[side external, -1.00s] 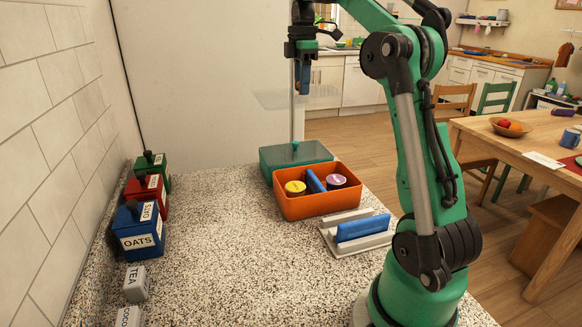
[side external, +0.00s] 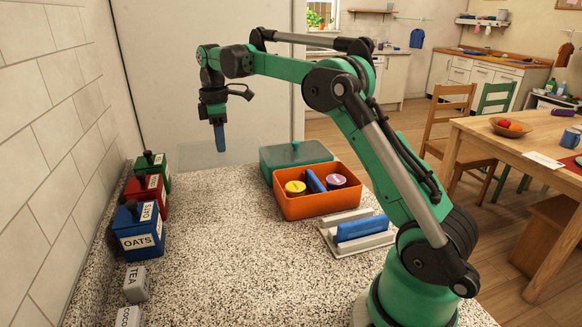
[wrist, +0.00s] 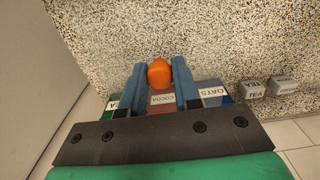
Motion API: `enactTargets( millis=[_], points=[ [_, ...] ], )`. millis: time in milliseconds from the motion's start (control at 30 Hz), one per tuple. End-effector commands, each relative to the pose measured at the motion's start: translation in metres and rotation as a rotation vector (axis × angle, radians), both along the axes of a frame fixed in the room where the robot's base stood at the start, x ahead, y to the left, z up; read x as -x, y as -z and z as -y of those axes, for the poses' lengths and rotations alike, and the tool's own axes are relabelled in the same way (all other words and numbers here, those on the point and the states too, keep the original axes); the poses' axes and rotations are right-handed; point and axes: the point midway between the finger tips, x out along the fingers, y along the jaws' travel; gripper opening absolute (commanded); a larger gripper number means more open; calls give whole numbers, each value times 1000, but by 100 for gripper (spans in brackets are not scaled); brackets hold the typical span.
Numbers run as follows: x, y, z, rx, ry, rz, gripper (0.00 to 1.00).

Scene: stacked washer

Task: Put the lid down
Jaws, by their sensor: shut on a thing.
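My gripper (side external: 220,138) is shut on the orange knob of a clear lid. The lid (side external: 190,157) shows faintly in the side view as a thin, roughly level sheet above the far left part of the counter. In the wrist view the orange knob (wrist: 159,72) sits between the two blue fingers of my gripper (wrist: 158,78). The clear sheet itself is hard to make out there. The orange box (side external: 308,207) is open and stands to the right of the lid. It holds a yellow-topped can (side external: 295,188), a purple-topped can (side external: 336,181) and a blue item (side external: 315,184).
A teal box (side external: 283,175) with a teal-knobbed clear lid stands behind the orange box. A grey rack with a blue piece (side external: 362,228) is at right. Blue (side external: 139,236), red (side external: 148,192) and green canisters line the tiled wall. The middle counter (side external: 220,255) is clear.

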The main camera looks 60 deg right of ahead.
Motion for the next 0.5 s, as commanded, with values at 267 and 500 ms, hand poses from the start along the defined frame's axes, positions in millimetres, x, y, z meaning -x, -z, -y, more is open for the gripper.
enactTargets(
  millis=[267,500],
  points=[
    [0,72,0,0,0,0,0],
    [0,103,0,0,0,0,0]
  ],
)
